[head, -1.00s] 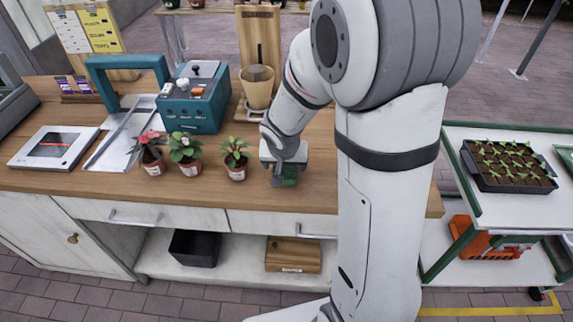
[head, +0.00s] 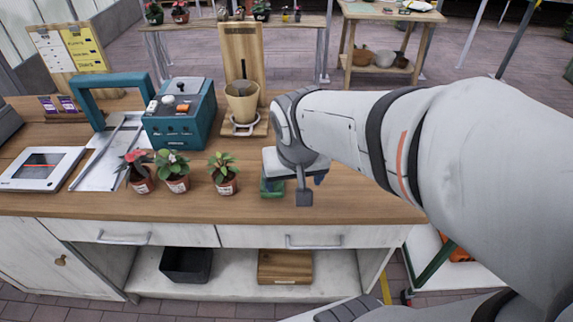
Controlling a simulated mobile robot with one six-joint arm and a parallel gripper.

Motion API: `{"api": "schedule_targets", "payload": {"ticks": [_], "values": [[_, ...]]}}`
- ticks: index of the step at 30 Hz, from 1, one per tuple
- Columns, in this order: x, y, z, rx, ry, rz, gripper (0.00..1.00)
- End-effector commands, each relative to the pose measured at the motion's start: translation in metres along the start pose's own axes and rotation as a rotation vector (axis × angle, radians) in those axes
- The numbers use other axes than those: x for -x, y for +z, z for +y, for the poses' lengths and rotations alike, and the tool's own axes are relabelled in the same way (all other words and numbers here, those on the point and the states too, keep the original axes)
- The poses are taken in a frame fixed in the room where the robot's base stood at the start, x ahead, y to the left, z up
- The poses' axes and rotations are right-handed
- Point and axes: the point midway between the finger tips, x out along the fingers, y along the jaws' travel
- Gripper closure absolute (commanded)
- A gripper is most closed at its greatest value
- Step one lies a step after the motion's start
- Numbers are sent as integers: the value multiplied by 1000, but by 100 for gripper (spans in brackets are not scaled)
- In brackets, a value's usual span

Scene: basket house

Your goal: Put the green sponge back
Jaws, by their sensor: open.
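The green sponge (head: 272,187) rests on the wooden counter near its front edge, to the right of the potted plants. My gripper (head: 305,187) is open and low over the counter, just right of the sponge in the head view. One grey finger hangs down in front, beside the sponge. The gripper body overlaps the sponge's upper part, so its top is hidden. I cannot tell whether a finger touches it.
Several small potted plants (head: 176,180) stand left of the sponge. Behind are a teal box (head: 180,118) and a tan pot (head: 242,102) on a wooden stand. A black bin (head: 186,265) and a wooden box (head: 285,267) sit on the shelf below. Bare counter lies right of my gripper.

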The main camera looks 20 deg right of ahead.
Motion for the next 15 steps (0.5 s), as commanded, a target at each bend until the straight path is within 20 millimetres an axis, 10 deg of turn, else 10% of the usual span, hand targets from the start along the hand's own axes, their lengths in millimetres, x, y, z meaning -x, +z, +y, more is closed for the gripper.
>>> {"api": "schedule_targets", "payload": {"ticks": [6, 15], "values": [[24, 43, 6, 98, -54, -28, 20], [26, 49, 8, 116, -64, -35, 20]]}}
